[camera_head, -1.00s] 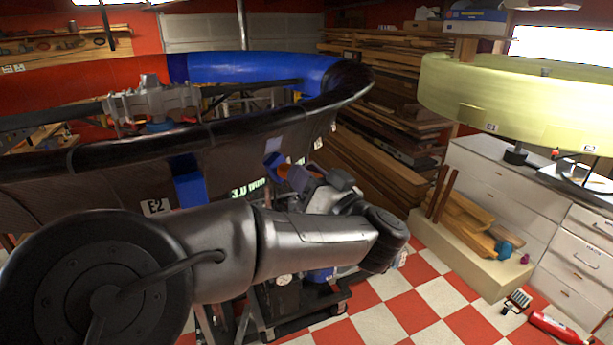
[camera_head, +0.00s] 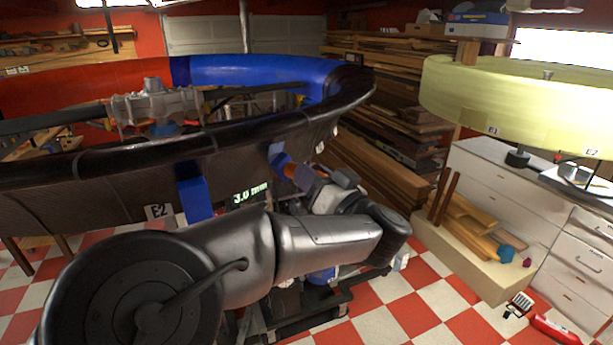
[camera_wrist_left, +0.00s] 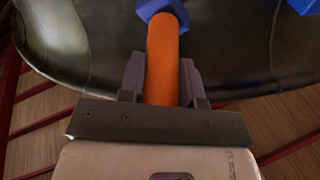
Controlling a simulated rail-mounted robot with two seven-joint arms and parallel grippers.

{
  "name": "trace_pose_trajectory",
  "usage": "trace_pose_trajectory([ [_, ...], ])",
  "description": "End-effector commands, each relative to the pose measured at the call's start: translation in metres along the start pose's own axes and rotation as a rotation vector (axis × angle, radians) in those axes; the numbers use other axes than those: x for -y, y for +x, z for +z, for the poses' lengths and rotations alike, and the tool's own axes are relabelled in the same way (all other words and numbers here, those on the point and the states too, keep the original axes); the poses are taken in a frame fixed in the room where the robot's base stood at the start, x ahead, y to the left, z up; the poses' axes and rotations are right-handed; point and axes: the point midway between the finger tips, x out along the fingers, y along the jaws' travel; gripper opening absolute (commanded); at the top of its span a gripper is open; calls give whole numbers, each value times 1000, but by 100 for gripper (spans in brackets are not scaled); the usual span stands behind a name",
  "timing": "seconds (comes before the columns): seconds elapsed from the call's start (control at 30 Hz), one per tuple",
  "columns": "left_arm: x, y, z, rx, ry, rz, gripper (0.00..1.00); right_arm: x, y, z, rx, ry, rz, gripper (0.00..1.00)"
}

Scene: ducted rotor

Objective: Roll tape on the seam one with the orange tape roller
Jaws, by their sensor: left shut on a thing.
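My left gripper (camera_head: 297,176) is shut on the orange handle of the tape roller (camera_head: 287,167), at the outer side of the big dark duct ring (camera_head: 100,190). In the left wrist view, the gripper's two fingers (camera_wrist_left: 163,80) clasp the orange tape roller handle (camera_wrist_left: 163,55) from both sides. The roller's blue head (camera_wrist_left: 160,10) points at the dark ring surface (camera_wrist_left: 90,50); I cannot tell whether they touch. A blue strip (camera_head: 194,190) hangs on the ring's side, left of the roller. I cannot make out which seam is seam one. My right gripper is not in view.
A green "3.0 mm" readout (camera_head: 250,193) shows below the ring. A rotor hub (camera_head: 155,103) sits inside it. A pale yellow ring (camera_head: 510,105) stands over white drawers (camera_head: 500,185) at right. A wood box (camera_head: 475,262) and red extinguisher (camera_head: 555,330) occupy the floor.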

Motion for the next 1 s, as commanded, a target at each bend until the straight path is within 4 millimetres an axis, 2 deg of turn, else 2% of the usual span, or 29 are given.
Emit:
trace_pose_trajectory([
  [0.2, -15, 1, -6, 0, 0, 0, 8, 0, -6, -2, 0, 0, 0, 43],
  [0.47, -20, 2, -8, -2, -1, -1, 8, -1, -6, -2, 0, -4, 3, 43],
  [1.0, 13, -1, 5, -1, 0, 0, 8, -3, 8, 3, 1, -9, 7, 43],
])
